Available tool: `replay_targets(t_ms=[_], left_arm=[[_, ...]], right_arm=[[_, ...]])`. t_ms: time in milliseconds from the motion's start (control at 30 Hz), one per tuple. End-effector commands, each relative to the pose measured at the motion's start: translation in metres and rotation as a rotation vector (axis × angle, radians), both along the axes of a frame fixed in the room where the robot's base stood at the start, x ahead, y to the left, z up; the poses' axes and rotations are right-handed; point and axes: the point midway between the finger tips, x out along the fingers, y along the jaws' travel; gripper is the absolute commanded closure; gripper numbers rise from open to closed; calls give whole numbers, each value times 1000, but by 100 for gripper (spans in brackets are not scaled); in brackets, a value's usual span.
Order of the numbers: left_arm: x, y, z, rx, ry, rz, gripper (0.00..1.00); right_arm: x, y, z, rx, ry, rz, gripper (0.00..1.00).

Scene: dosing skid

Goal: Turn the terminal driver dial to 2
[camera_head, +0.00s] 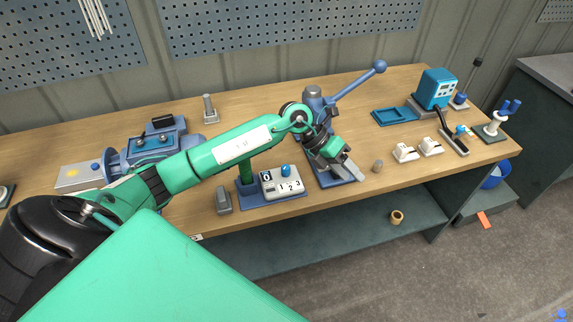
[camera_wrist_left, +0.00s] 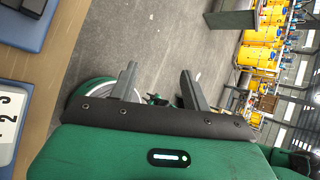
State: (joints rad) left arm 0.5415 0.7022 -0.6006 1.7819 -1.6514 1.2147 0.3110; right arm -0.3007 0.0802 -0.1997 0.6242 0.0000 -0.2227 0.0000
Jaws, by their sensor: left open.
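The terminal driver dial is a small blue knob (camera_head: 286,170) on a pale box (camera_head: 283,185) marked 1, 2 and 3, on a blue base next to a green post (camera_head: 247,188). Which number the knob points at is too small to tell. My left gripper (camera_head: 352,174) is open and empty, to the right of the box near the table's front edge, apart from the knob. In the left wrist view its two fingers (camera_wrist_left: 158,88) point over the floor; the numbered box (camera_wrist_left: 10,112) shows at the left edge. My right gripper is not in view.
A blue lever press (camera_head: 318,105) stands just behind my left gripper. A blue motor-like unit (camera_head: 150,145) is at the left. A grey block (camera_head: 223,200) stands left of the dial's base. Switches, a blue tray (camera_head: 391,117) and a teal device (camera_head: 437,87) are at the right.

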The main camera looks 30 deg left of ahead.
Motion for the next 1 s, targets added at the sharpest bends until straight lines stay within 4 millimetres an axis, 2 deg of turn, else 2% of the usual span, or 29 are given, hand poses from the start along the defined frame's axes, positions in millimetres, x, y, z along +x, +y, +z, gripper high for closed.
replay_targets(t_ms=[33,200,300,400,533,667,1000], left_arm=[[7,26,-1,130,7,-10,52],[17,116,0,521,77,6,52],[19,158,9,684,122,37,52],[19,184,17,784,156,64,52],[18,197,20,834,175,79,52],[17,198,9,838,181,78,52],[16,197,-60,834,181,78,52]], right_arm=[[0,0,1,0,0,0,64],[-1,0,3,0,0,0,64],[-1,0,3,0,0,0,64],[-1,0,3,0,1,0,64],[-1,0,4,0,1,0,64],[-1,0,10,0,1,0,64],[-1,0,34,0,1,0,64]])
